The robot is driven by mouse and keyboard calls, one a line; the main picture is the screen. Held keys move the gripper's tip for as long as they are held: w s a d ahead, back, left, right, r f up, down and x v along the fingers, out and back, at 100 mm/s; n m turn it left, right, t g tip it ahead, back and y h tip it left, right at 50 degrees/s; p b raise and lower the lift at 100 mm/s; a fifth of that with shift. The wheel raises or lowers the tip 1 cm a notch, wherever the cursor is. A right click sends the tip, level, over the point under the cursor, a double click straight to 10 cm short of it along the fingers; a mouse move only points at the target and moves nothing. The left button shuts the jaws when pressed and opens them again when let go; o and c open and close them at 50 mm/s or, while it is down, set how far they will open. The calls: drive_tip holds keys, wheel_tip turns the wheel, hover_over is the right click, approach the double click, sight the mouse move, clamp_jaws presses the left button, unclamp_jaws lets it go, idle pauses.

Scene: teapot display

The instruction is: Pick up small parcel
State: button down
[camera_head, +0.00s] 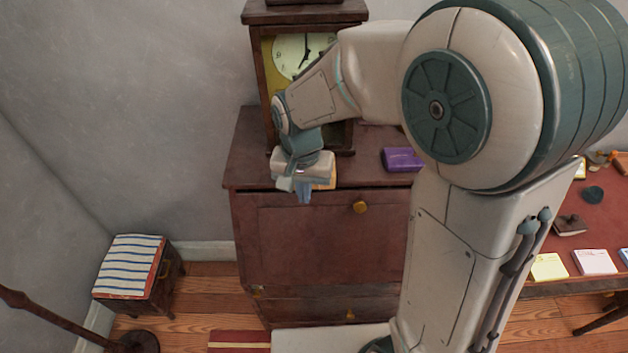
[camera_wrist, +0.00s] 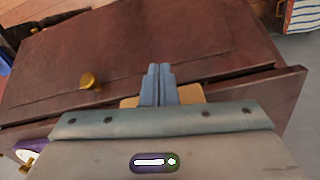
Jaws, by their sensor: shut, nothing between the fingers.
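A small tan-orange block (camera_head: 327,181), which looks like the parcel, is at the front edge of the brown cabinet top, mostly hidden behind my gripper. In the wrist view, its tan edges (camera_wrist: 191,93) show on both sides of my fingers. My gripper (camera_head: 304,192) points down at the cabinet's front edge. In the wrist view my gripper (camera_wrist: 159,70) has its two blue-grey fingers together with nothing between them. The fingers overlap the tan block in view; I cannot tell whether they touch it.
The brown cabinet (camera_head: 310,238) has a yellow knob (camera_head: 360,207). A clock (camera_head: 300,55) stands behind my gripper, and a purple box (camera_head: 402,159) lies to the right. A striped stool (camera_head: 131,265) is at lower left. A red-topped desk (camera_head: 608,216) holds note pads at right.

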drive_tip(key=shift+w+d, duration=0.15)
drive_tip(key=shift+w, duration=0.4)
drive_tip(key=shift+w+d, duration=0.15)
drive_tip(key=shift+w, duration=0.35)
drive_tip(key=shift+w+d, duration=0.2)
drive_tip(key=shift+w, duration=0.65)
drive_tip(key=shift+s, duration=0.1)
